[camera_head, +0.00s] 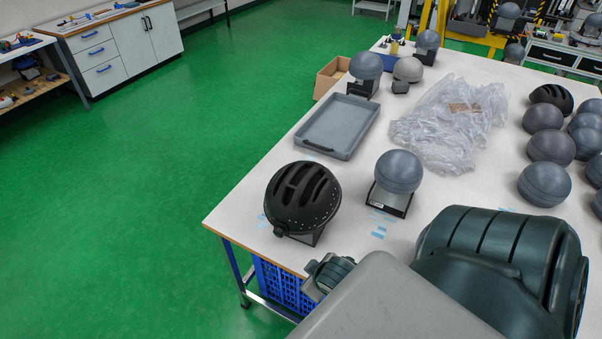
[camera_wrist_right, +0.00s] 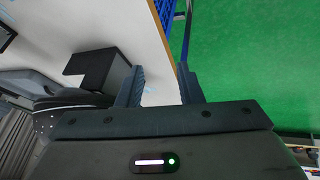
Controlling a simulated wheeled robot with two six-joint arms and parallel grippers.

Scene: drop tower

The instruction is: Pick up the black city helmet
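A black vented helmet (camera_head: 302,200) sits on a dark block stand at the near left corner of the white table (camera_head: 345,238). A second black vented helmet (camera_head: 551,97) lies at the far right of the table. My right arm comes in from the bottom right. The end of its wrist (camera_head: 328,275) shows just below the near helmet at the table edge. In the right wrist view my right gripper (camera_wrist_right: 158,87) is open and empty, its fingers apart over the table edge. A dark helmet (camera_wrist_right: 72,102) and its black stand (camera_wrist_right: 98,68) lie left of the fingers. My left gripper is not in view.
A grey ball on a stand (camera_head: 399,172) stands right of the near helmet. A grey tray (camera_head: 338,126) and crumpled clear plastic (camera_head: 445,125) lie beyond. Several grey balls (camera_head: 545,184) crowd the right side. A blue crate (camera_head: 283,287) is under the table. The green floor at left is clear.

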